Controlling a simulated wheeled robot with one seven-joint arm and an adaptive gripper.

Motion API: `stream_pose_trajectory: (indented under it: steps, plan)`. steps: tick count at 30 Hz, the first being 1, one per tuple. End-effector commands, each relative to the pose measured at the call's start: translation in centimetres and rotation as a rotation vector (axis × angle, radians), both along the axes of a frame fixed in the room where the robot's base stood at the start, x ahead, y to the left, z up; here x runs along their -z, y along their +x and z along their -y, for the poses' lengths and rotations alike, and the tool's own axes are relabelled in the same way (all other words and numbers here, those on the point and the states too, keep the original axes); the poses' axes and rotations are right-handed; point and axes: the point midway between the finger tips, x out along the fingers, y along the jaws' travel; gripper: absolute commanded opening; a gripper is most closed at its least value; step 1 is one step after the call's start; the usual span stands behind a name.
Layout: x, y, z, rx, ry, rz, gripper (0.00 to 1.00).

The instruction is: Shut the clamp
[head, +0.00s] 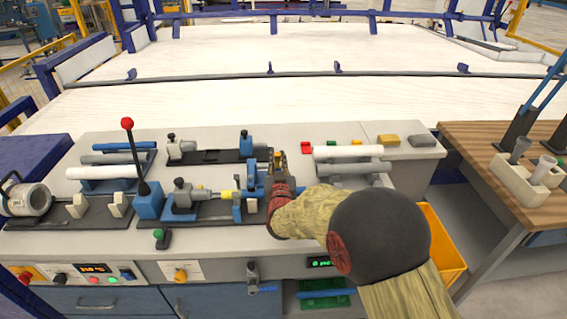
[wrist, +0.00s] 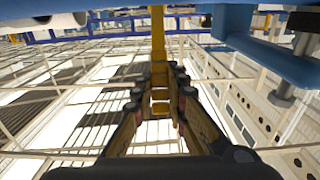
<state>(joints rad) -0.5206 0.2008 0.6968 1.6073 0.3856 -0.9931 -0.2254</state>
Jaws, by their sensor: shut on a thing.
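The blue clamp (head: 251,175) stands upright at the right end of the lower black fixture on the grey bench. A yellow bar, seemingly the clamp's handle (wrist: 158,45), rises between my fingertips in the wrist view. My gripper (head: 279,160) is at the clamp's right side and points away from me. In the wrist view my gripper (wrist: 160,92) is shut on this yellow bar. A blue part with a grey bolt (wrist: 282,85) shows close at the right. My fingers and wrist hide part of the clamp, so its jaw position is unclear.
A tall lever with a red knob (head: 127,124) stands left of the clamp. Another black fixture (head: 210,156) lies behind it. Grey and white pipes (head: 347,152) rest on a rack to the right. A wooden table (head: 480,150) stands farther right.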

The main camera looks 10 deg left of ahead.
Motion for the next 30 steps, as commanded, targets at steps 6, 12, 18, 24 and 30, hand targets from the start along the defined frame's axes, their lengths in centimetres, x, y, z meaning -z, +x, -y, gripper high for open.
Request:
stream_pose_trajectory:
  steps: [6,12,18,24,30]
  plan:
    - [0.47,-0.22,-0.2,0.0,0.005,0.029,0.0]
    - [0.48,-0.28,-0.21,0.001,0.006,0.034,0.0]
    - [0.56,-0.29,-0.2,0.001,0.004,0.032,0.0]
    - [0.48,-0.28,-0.21,0.0,0.006,0.033,0.24]
    - [0.35,-0.24,-0.24,0.0,0.006,0.035,0.33]
